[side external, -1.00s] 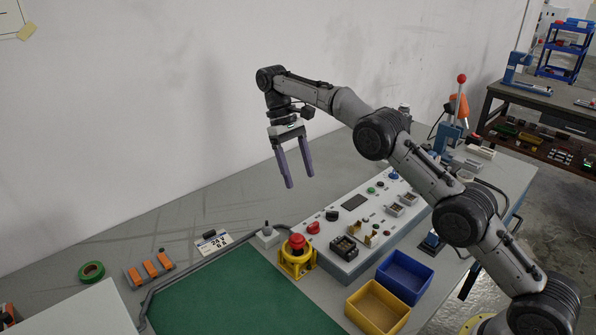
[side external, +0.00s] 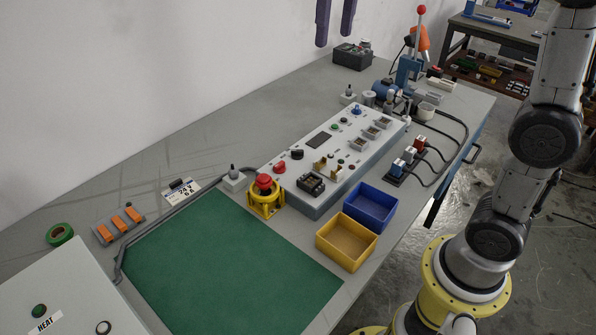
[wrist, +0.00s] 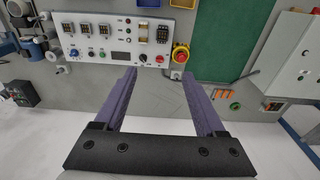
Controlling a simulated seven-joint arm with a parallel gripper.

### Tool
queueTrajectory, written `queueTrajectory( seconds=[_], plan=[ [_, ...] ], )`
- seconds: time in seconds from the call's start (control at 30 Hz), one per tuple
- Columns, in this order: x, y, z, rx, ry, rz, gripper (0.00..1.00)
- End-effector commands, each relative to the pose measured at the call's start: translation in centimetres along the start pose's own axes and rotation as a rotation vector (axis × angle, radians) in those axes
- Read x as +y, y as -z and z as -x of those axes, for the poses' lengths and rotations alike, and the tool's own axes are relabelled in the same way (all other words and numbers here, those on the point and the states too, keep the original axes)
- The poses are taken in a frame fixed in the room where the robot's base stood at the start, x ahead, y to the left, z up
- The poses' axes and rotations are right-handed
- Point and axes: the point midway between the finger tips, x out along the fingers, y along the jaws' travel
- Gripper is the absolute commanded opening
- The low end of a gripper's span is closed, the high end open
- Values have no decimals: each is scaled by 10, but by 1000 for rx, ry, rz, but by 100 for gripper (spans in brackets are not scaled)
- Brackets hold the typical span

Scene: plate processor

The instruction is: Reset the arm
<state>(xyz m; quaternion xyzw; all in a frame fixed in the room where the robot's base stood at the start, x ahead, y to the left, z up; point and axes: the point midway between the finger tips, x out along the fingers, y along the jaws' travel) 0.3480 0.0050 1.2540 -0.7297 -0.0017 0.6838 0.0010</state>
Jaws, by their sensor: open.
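My gripper (side external: 335,24) shows only by its two purple fingers at the top edge of the side external view. They hang high above the back of the workbench, apart and with nothing between them. In the wrist view the gripper (wrist: 162,78) is also open and empty, with bare grey bench between its fingers. The rest of my wrist is out of the side external view.
The bench carries a control panel (side external: 293,187), a red button on a yellow base (side external: 265,196), a green mat (side external: 225,265), a blue bin (side external: 371,206) and a yellow bin (side external: 347,243). A red-knobbed lever (side external: 421,35) stands upright at the back right. The bench's back left is largely clear.

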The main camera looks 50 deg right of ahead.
Motion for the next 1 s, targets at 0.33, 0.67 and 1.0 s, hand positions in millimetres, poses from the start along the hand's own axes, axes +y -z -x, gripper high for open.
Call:
queueTrajectory(
  seconds=[0.33,0.67,1.0],
  plan=[
    [3,-120,-19,204,-1,-4,72],
    [5,-198,-111,358,-3,-4,72],
    [5,-194,-151,427,-4,0,72]
  ],
)
